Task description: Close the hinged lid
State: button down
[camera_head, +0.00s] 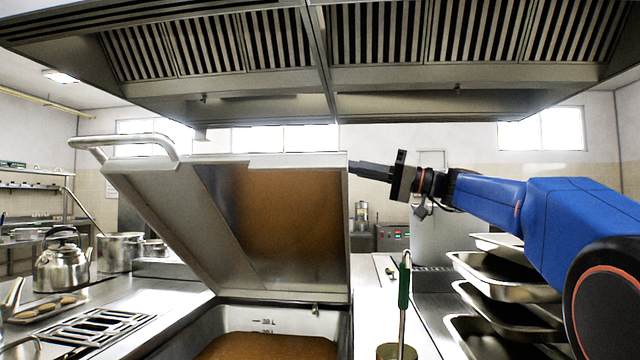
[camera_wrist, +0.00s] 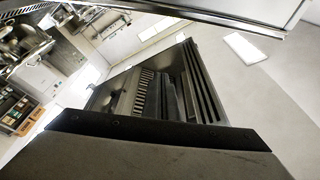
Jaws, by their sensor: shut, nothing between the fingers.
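The hinged lid (camera_head: 172,215) is a large steel cover, standing open and tilted over a rectangular steel pan (camera_head: 300,317) in the head view. A tubular handle (camera_head: 130,140) sticks out at the lid's upper left. Brown contents show in the pan, and the lid's inner face looks brown too. My gripper (camera_head: 358,167) is shut and empty at the lid's upper right corner. Its tips are at or very near the lid's edge; I cannot tell whether they touch. In the wrist view, the black gripper body fills the bottom, and the fingertips cannot be made out.
An extractor hood (camera_head: 420,105) hangs close above the lid and arm. Stacked steel trays (camera_head: 500,275) stand below my arm at right. A green-handled tool (camera_head: 404,285) stands upright on the counter right of the pan. A kettle (camera_head: 62,265) and pots (camera_head: 120,252) stand at left.

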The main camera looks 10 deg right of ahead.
aim_at(276, 183)
jog(key=a+n+g+h, duration=0.1)
jog(key=a+g, duration=0.1)
jog(key=a, duration=0.3)
jog(key=w+a+n+g+h, duration=0.1)
jog(key=a+g, duration=0.1)
jog(key=a, duration=0.4)
jog(key=w+a+n+g, duration=0.1)
jog(key=a+g, duration=0.2)
jog(key=a, duration=0.3)
jog(key=shift+w+a+f+n+h, duration=0.2)
jog(key=shift+f+n+h, duration=0.1)
jog(key=shift+h, duration=0.1)
jog(key=shift+s+a+f, duration=0.25)
jog(key=shift+s+f, duration=0.1)
jog(key=shift+f, duration=0.15)
jog(key=shift+s+a+f, duration=0.25)
jog(key=shift+s+f, duration=0.1)
jog(key=shift+f, duration=0.1)
jog(key=shift+s+a+f, duration=0.15)
jog(key=shift+s+f, duration=0.25)
jog(key=shift+f, duration=0.3)
jog(key=s+a+f+n, duration=0.1)
jog(key=s+f, duration=0.3)
jog(key=f, duration=0.3)
jog(key=shift+s+a+t, duration=0.3)
jog(key=shift+s, duration=0.05)
